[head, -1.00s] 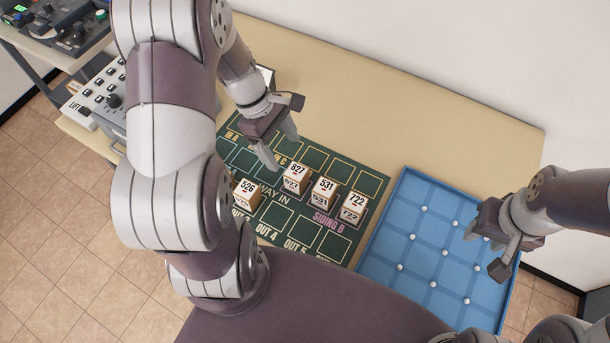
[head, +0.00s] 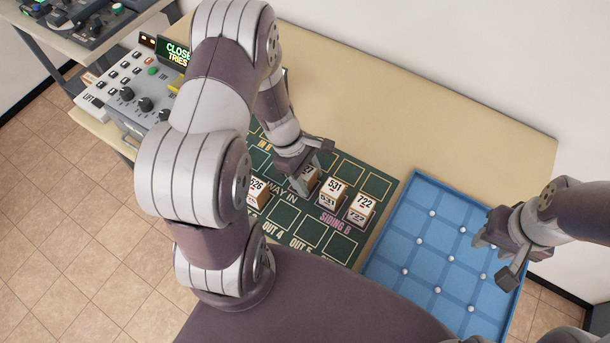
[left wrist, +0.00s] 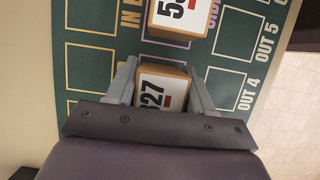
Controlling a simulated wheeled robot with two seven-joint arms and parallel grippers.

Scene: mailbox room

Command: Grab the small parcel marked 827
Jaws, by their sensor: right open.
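The small parcel marked 827 (head: 308,173) stands on the green board, at the left end of a short row of parcels. It is partly hidden by my left gripper (head: 308,168) in the head view. In the left wrist view the parcel (left wrist: 160,90) lies between the two fingers of my left gripper (left wrist: 163,80), its label showing. The fingers are very close to its sides; whether they press on it I cannot tell. My right gripper (head: 498,262) is open and empty over the blue tray.
Parcels 531 (head: 331,194) and 722 (head: 361,207) stand to the right of 827, and parcel 526 (head: 256,190) to its left. The blue tray (head: 411,187) with white knobs lies at the right. A control panel (head: 133,95) is at the left.

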